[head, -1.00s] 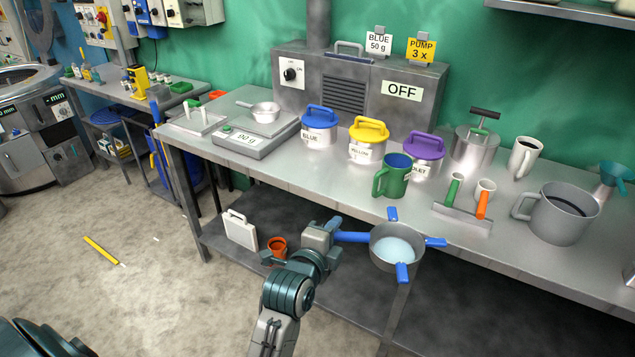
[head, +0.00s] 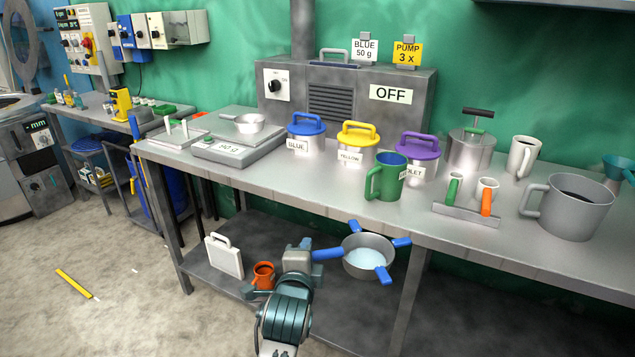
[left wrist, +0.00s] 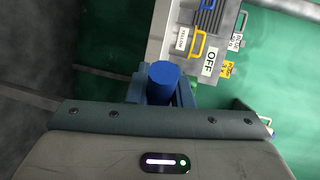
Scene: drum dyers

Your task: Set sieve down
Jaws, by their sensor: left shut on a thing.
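The sieve (head: 354,268) is a round grey pan with blue handles sticking out around its rim and a pale blue-white inside. In the head view it hangs in front of the workbench, below the top's front edge, roughly level. My left gripper (head: 312,255) is shut on the sieve's left blue handle. In the left wrist view that blue handle (left wrist: 162,75) stands between the jaws (left wrist: 163,92); the sieve's pan is hidden there. My right gripper is not in view.
The workbench (head: 330,207) carries a scale (head: 235,146), blue, yellow and violet lidded jars, a green mug (head: 384,183) and a large grey jug (head: 568,212). Its lower shelf (head: 205,282) holds a white board (head: 224,256) and an orange cup (head: 264,272), close to my gripper.

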